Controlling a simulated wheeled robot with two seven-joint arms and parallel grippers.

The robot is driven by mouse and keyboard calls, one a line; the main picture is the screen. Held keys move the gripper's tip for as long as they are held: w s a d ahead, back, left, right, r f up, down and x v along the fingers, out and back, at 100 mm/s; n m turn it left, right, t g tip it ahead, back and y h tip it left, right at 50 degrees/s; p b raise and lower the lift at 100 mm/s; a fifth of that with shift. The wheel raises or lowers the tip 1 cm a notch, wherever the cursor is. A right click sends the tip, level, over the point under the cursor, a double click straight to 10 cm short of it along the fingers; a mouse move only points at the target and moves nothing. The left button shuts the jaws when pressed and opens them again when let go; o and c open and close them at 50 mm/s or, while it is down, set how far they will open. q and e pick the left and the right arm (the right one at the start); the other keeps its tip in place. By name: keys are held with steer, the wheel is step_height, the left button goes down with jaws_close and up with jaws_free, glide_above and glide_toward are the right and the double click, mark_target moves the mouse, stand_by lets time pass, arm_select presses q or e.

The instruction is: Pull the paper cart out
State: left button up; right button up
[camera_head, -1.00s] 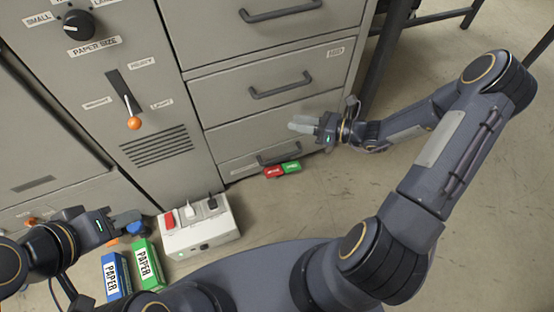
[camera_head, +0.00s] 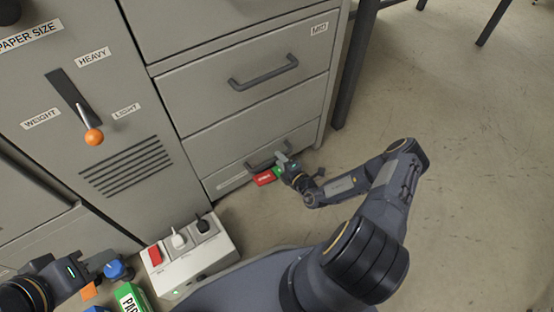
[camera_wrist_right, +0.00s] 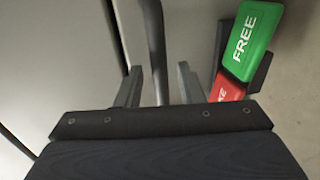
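The paper cart (camera_head: 305,135) appears to be the lowest grey front of the cabinet, near the floor, with a dark bar handle (camera_head: 257,165). The handle also shows in the right wrist view (camera_wrist_right: 156,45). My right gripper (camera_head: 284,160) is at the right part of this handle. In the right wrist view my right gripper (camera_wrist_right: 160,85) has its fingers apart, with the bar between them and gaps on both sides. A pedal with a red half (camera_head: 264,179) and a green half marked FREE (camera_wrist_right: 246,38) sits beside it. My left gripper (camera_head: 97,268) is at the lower left, its opening unclear.
A drawer with a handle (camera_head: 264,75) marked MID is above. A white box (camera_head: 190,255) with red, white and black switches stands on the floor at the left, near a green paper pack (camera_head: 130,298) and a blue knob (camera_head: 115,270). Floor at the right is clear.

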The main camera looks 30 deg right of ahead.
steer(key=shift+b+x, duration=0.3)
steer(key=shift+x, duration=0.9)
jaws_close()
